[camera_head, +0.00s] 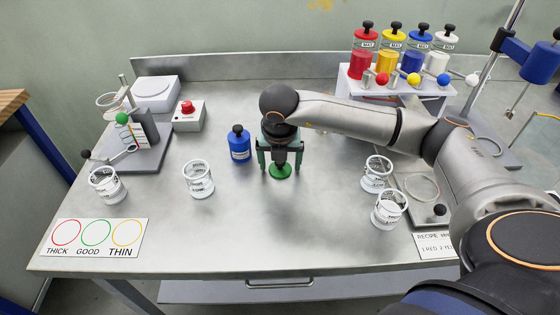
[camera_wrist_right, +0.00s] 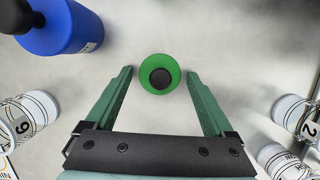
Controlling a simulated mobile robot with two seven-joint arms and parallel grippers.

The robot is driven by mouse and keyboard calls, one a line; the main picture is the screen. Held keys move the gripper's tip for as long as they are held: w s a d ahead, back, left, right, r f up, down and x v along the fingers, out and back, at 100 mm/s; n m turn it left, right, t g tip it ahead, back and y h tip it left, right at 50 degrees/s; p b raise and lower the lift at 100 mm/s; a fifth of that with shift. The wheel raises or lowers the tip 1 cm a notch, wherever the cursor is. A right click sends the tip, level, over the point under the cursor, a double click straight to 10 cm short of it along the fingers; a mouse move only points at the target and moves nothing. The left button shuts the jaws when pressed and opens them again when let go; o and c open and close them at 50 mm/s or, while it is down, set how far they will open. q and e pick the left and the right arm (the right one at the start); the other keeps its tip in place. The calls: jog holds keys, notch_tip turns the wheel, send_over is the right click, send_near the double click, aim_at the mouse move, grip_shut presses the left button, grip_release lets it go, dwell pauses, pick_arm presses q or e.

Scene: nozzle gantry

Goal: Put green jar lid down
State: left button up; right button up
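The green jar lid (camera_head: 281,171) is a green disc with a dark knob. It appears to lie flat on the steel table, right of the blue jar. It also shows in the right wrist view (camera_wrist_right: 147,82), knob facing the camera. My right gripper (camera_head: 280,167) points down over it. In the right wrist view its green fingers (camera_wrist_right: 159,73) are spread wide, one on each side of the lid, with a gap on both sides. The right gripper is open and holds nothing. My left gripper is not in view.
A blue jar (camera_head: 240,147) with a black knob stands close left of the gripper. Several labelled beakers stand around, one at left (camera_head: 198,181) and one at right (camera_head: 389,212). A rack (camera_head: 348,87) holds coloured jars behind. The table's front middle is clear.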

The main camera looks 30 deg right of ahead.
jog(key=shift+o, duration=0.2)
jog(key=shift+r, duration=0.4)
jog(key=v, duration=1.1)
jog(key=shift+r, duration=0.25)
jog(key=shift+a, duration=0.1)
